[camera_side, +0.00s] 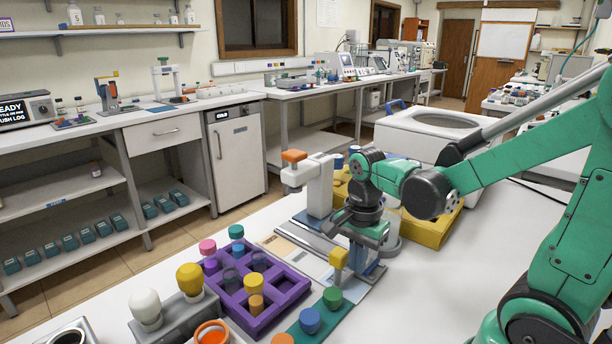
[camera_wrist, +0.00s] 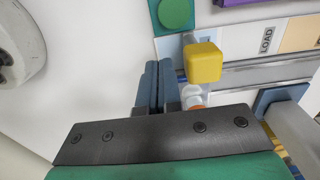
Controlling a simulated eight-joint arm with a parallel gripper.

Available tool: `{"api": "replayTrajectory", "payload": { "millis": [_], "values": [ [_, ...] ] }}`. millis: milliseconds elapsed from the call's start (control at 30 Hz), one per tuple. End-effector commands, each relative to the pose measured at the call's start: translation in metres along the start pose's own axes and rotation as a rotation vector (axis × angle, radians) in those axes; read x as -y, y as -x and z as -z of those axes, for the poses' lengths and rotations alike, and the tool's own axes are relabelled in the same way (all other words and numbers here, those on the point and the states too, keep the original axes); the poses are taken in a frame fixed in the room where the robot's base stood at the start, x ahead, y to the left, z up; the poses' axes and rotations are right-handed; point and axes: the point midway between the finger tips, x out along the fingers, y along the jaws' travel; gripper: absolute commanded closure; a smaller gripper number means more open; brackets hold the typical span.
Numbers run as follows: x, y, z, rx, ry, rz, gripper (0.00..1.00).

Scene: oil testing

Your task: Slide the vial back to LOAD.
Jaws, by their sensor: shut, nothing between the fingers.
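My gripper (camera_wrist: 151,75) is shut and empty. In the wrist view its fingers are left of a yellow block (camera_wrist: 203,62), with a narrow gap in the picture. In the side view the yellow block (camera_side: 338,258) stands on a post at the near end of the rails, just left of my gripper (camera_side: 370,272). The LOAD label (camera_wrist: 266,40) is on a white strip beyond the metal rail (camera_wrist: 265,76).
A purple rack (camera_side: 283,297) with capped vials stands left of the rails. A green strip (camera_side: 310,335) with coloured caps lies in front. A white tester with an orange top (camera_side: 293,156) rises behind the rails, beside a yellow stand (camera_side: 435,230). The white table is clear at right.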

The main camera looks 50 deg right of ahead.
Motion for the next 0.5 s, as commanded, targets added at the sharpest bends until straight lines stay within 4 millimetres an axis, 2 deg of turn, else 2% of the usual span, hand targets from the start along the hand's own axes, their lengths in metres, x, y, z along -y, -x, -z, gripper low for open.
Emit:
{"api": "replayTrajectory", "payload": {
  "millis": [500],
  "values": [
    [0.023,0.000,0.000,0.000,0.001,0.000,1.00]
  ]
}}
